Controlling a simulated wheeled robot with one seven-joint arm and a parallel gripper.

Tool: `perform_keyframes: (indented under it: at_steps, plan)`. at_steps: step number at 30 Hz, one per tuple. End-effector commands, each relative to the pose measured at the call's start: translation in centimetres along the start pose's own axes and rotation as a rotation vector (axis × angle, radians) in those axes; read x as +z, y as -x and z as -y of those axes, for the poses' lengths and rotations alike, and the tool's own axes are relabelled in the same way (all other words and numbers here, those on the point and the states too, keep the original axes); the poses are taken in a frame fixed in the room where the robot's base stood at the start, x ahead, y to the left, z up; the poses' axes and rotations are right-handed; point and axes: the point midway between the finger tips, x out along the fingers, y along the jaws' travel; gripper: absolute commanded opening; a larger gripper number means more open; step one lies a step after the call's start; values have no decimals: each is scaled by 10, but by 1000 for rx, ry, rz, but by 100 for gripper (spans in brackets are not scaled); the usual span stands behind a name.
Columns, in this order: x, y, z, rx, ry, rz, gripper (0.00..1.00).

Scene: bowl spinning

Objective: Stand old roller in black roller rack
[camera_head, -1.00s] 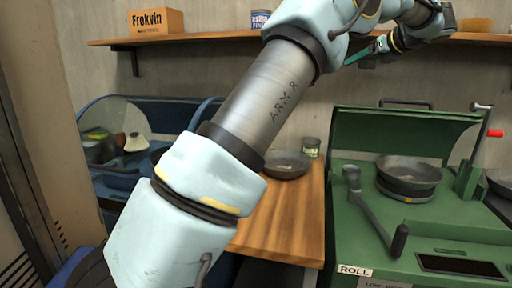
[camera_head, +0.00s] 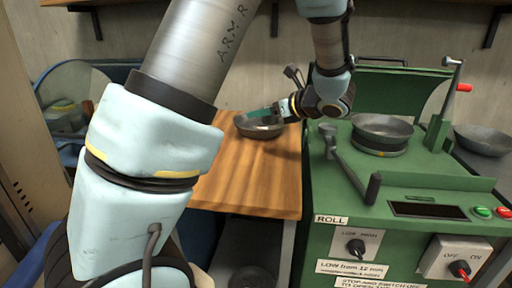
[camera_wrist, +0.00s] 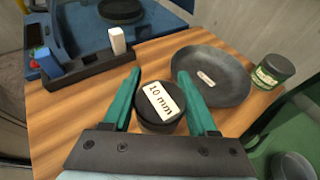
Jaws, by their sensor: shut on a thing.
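My gripper (camera_wrist: 160,80) has green fingers on both sides of a dark round roller (camera_wrist: 148,122) with a white "10 mm" label, and is shut on it. The wood table lies below; I cannot tell how far above it the roller is. In the head view, my gripper (camera_head: 262,112) is over the table by a grey bowl; the roller is not clear there.
The grey bowl (camera_wrist: 228,84) with a small label lies right of the roller, beside a green tin (camera_wrist: 272,71). A blue machine (camera_wrist: 165,12) stands behind the rack. A green machine (camera_head: 400,185) with a crank stands right of the table (camera_head: 255,180). The table's front is clear.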

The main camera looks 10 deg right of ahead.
Motion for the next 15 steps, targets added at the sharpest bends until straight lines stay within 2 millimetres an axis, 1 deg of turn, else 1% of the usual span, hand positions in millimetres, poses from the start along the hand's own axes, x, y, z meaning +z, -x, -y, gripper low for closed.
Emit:
perform_keyframes:
  at_steps: [1,3,6,8,15]
  plan:
    - [-4,-4,-12,11,4,-1,0]
    - [-9,-7,-23,23,11,-4,0]
    - [-15,-11,-33,34,15,-6,0]
    - [-22,-14,-36,37,14,-6,0]
    - [-58,-29,-36,37,13,-6,0]
